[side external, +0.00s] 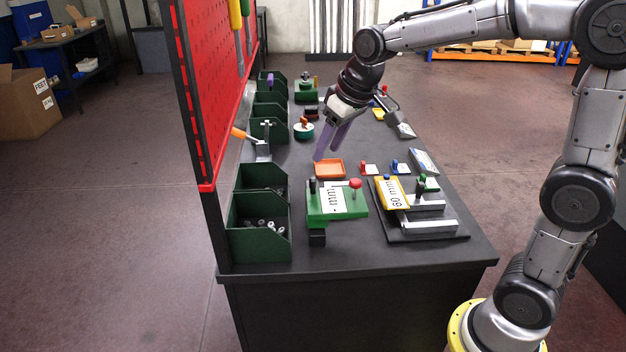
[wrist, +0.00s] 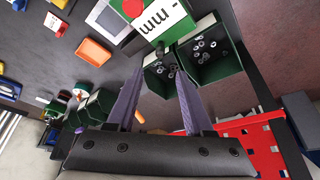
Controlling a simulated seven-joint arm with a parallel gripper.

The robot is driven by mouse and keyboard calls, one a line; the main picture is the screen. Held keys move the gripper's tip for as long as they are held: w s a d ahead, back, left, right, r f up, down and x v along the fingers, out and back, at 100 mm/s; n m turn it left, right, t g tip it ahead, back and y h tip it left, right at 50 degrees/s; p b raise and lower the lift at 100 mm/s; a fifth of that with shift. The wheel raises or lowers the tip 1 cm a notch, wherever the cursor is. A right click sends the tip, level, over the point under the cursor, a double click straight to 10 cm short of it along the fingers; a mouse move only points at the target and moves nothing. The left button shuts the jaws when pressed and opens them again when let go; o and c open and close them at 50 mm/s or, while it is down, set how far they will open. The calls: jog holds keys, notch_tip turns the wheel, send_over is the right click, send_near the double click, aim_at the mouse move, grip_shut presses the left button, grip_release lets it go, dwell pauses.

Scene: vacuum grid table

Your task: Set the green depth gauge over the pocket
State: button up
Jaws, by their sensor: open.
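The green depth gauge (side external: 318,214) stands near the table's front edge in the side external view, with a white label reading "mm", a red knob and a black knob. In the wrist view the green gauge (wrist: 181,32) is at the top centre, beyond my fingertips. My gripper (side external: 327,155) is open and empty, its purple fingers pointing down behind the orange tray, apart from the gauge. The open fingers also show in the wrist view (wrist: 160,76). Grey metal blocks (side external: 432,226) sit on a dark plate right of the gauge. I cannot make out the pocket clearly.
A yellow "60 mm" gauge (side external: 391,194) leans over the dark plate. An orange tray (side external: 329,169) lies behind the green gauge. Green bins (side external: 258,245) with metal parts line the left edge, beside a red pegboard (side external: 220,80). Small red and blue-knobbed pieces sit behind the plate.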

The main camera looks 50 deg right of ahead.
aim_at(313, 178)
jog(key=x, duration=1.1)
jog(key=shift+w, duration=0.1)
grip_shut()
dwell(1.1)
